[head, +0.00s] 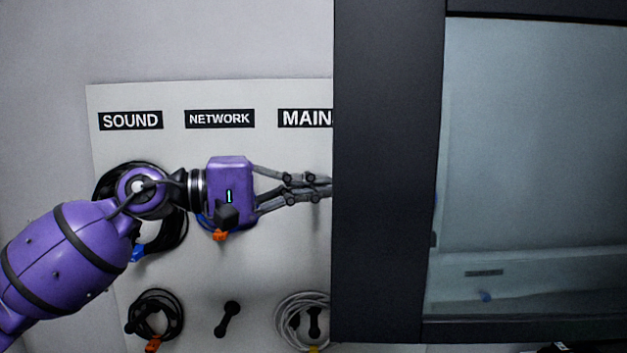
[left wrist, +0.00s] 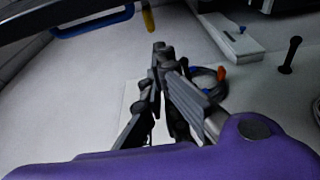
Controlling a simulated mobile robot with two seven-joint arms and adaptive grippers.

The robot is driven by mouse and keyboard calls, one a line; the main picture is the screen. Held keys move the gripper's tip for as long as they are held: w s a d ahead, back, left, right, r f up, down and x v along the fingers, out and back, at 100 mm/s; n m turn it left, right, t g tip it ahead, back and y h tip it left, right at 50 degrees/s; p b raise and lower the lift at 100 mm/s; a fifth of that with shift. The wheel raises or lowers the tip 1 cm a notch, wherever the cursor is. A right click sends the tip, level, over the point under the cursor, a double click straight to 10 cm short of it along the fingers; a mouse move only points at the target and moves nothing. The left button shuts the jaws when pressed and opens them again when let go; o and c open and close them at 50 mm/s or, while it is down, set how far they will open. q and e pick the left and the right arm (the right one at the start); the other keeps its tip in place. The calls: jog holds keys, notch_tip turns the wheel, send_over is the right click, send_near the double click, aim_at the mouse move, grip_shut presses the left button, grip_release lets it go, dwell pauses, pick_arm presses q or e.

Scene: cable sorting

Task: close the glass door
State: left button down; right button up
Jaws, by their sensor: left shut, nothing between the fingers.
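The glass door fills the right of the head view, with a wide dark frame (head: 388,180) and a pale see-through pane (head: 540,150). It stands in front of part of the board and cuts off the MAIN label. My left gripper (head: 324,187) is shut and empty, pointing right, with its fingers reaching the left edge of the door frame. The fingertips end at that edge; I cannot tell whether they touch it or pass behind it. The left wrist view shows the shut fingers (left wrist: 163,60) with nothing held. My right gripper is not in view.
A pale board (head: 270,270) behind my left arm carries SOUND (head: 130,120), NETWORK (head: 220,119) and MAIN (head: 305,118) labels. Black coiled cables (head: 155,315), a pale coil (head: 290,318) and a black peg (head: 227,319) are on it. Bare wall lies left of the board.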

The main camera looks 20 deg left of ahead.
pick_arm(q)
jog(key=s+p, duration=0.1)
jog(key=s+d, duration=0.1)
jog(key=s, duration=0.1)
jog(key=shift+s+d+p, duration=0.15)
jog(key=shift+s+p, duration=0.15)
jog(key=shift+p, duration=0.1)
jog(key=shift+s+f, duration=0.1)
